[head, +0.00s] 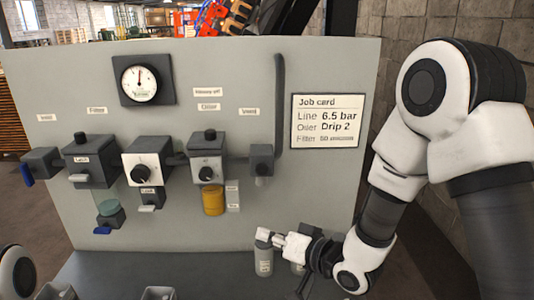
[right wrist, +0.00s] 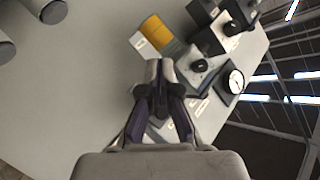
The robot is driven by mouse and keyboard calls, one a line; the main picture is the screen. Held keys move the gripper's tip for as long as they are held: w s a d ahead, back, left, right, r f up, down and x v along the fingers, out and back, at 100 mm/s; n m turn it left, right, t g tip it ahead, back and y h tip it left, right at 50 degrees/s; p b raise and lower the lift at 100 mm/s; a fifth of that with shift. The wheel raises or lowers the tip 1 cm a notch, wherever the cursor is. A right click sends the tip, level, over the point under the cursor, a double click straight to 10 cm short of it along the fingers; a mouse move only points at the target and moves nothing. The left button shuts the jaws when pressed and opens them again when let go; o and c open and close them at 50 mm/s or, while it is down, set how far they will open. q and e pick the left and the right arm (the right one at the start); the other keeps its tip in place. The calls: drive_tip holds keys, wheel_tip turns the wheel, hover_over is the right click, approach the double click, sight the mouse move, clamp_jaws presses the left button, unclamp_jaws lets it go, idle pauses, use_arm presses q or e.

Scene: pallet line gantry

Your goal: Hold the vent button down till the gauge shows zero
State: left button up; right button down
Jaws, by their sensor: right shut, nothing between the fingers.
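The pressure gauge (head: 140,84) sits high on the grey panel in the head view; its dark needle points roughly straight up, and its numbers are too small to read. It also shows at the right of the right wrist view (right wrist: 236,80). The dark vent block (head: 261,160) is on the panel under the "Vent" label, with a small button-like part on its front. My right gripper (head: 269,237) is shut and empty, lower than the vent block and apart from it. In the right wrist view its closed fingers (right wrist: 160,72) hide part of the panel. My left gripper is not in view.
An oiler with an amber bowl (head: 213,201) hangs left of the vent block. The regulator (head: 148,160), filter (head: 88,161) and a blue-handled valve (head: 40,165) are farther left. A job card (head: 327,121) is at right. A pale bottle (head: 263,262) stands below my right gripper.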

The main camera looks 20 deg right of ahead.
sight(262, 170)
wheel_tip(262, 170, up, 8)
drive_tip(key=t+p, duration=0.1)
use_arm(q)
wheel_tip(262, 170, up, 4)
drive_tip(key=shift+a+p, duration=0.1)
drive_tip(key=shift+p, duration=1)
use_arm(e)
drive_tip(key=w+d, duration=0.2)
drive_tip(key=w, duration=0.7)
drive_tip(key=shift+d+r+y, duration=0.15)
drive_tip(key=shift+r+y, duration=0.1)
drive_tip(key=shift+y, duration=0.05)
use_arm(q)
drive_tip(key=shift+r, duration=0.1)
use_arm(e)
drive_tip(key=shift+w, duration=0.1)
drive_tip(key=shift+w+d, duration=0.1)
drive_tip(key=shift+w, duration=0.15)
use_arm(q)
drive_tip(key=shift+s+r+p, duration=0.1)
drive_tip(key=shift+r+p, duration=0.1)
drive_tip(key=shift+p, duration=0.1)
use_arm(e)
drive_tip(key=shift+w+d, duration=0.2)
drive_tip(key=shift+w, duration=0.35)
idle(3.7)
